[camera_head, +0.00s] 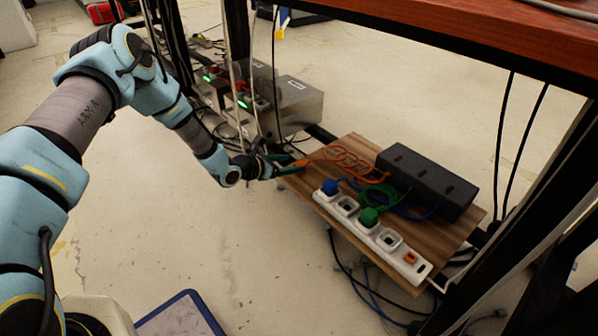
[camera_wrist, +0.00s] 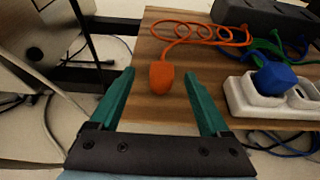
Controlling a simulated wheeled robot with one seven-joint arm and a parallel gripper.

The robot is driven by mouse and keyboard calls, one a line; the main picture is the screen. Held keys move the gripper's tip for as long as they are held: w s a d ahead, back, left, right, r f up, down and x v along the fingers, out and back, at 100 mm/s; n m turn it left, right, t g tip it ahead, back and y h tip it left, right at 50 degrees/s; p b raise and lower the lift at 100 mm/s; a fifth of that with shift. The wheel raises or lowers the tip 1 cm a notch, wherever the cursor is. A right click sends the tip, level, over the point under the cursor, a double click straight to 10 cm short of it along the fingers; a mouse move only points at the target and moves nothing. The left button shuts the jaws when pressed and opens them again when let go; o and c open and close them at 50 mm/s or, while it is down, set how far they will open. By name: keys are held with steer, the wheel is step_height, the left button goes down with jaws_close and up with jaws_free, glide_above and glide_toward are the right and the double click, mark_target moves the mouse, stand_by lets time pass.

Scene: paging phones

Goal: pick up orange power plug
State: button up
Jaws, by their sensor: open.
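The orange power plug (camera_wrist: 161,77) lies on the wooden board (camera_wrist: 152,109), with its coiled orange cord (camera_wrist: 205,32) running behind it. In the wrist view the plug sits between the open green fingers of my gripper (camera_wrist: 161,86), close to their tips and with a gap on both sides. In the head view my gripper (camera_head: 288,164) is at the left end of the board (camera_head: 447,237), and the orange cord (camera_head: 350,160) coils to its right. The plug is hard to make out there beside the fingers.
A white power strip (camera_head: 349,223) along the board's front edge holds a blue plug (camera_head: 330,187) and a green plug (camera_head: 369,217). A black box (camera_head: 426,180) stands behind. Metal boxes (camera_head: 292,103) with cables are left of the board. A red tabletop (camera_head: 480,34) hangs above.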

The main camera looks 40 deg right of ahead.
mark_target(300, 164)
steer(key=b+x, duration=0.1)
steer(key=x, duration=0.1)
steer(key=b+x, duration=0.1)
steer(key=x, duration=0.1)
steer(key=shift+s+a+f, duration=0.1)
steer(key=shift+s+f, duration=0.1)
steer(key=shift+f, duration=0.05)
steer(key=shift+d, duration=0.4)
jaws_close()
